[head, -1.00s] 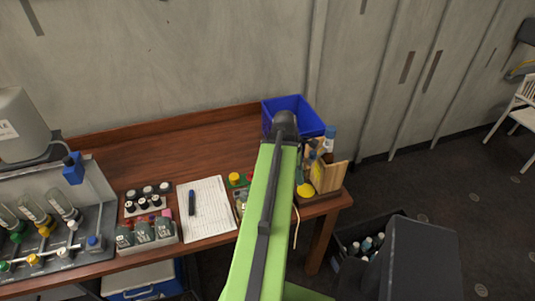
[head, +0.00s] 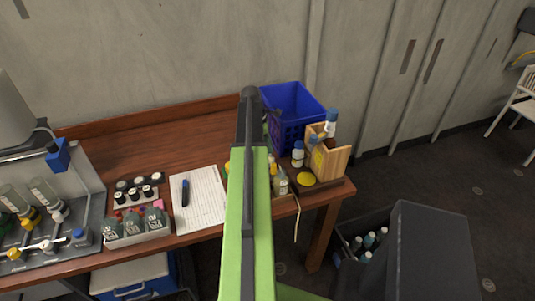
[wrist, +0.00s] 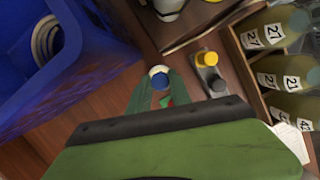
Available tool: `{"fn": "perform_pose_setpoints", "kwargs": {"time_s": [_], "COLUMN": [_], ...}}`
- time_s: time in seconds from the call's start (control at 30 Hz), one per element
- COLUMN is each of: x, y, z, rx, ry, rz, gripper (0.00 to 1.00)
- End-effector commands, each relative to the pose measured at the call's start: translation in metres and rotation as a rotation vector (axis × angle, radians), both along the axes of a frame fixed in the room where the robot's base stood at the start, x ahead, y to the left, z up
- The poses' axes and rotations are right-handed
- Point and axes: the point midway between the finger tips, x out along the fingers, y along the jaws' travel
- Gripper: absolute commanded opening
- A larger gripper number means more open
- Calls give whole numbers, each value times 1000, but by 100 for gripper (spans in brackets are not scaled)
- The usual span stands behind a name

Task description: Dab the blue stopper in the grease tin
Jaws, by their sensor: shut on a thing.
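In the wrist view my gripper (wrist: 161,92) has its green fingers shut on the blue stopper (wrist: 160,82), a small round blue piece with a pale rim at its far side. The stopper is over the brown table top; its height cannot be told. In the head view my own arm hides the gripper and stopper. A flat round yellow piece (head: 307,180) lies at the table's right end, in front of the wooden rack; it may be the grease tin, but I cannot tell.
A blue basket (head: 290,108) stands at the back right, beside the wooden rack (head: 334,162). In the wrist view, a grey piece with a yellow knob (wrist: 207,58) and a crate of numbered bottles (wrist: 241,65) are close on the right. A clipboard sheet (head: 207,190) lies mid-table.

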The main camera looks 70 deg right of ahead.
Motion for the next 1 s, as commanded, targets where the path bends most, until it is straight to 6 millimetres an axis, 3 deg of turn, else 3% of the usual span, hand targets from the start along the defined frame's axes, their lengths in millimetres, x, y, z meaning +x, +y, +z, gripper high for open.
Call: {"fn": "perform_pose_setpoints", "kwargs": {"time_s": [0.27, 0.6, 1.0], "x": [4, 4, 3], "y": [-3, -3, -3], "z": [-5, -30, -29], "rx": [0, 0, 0], "ry": [0, 0, 0], "rz": [2, 2, 1], "gripper": [0, 0, 0]}}
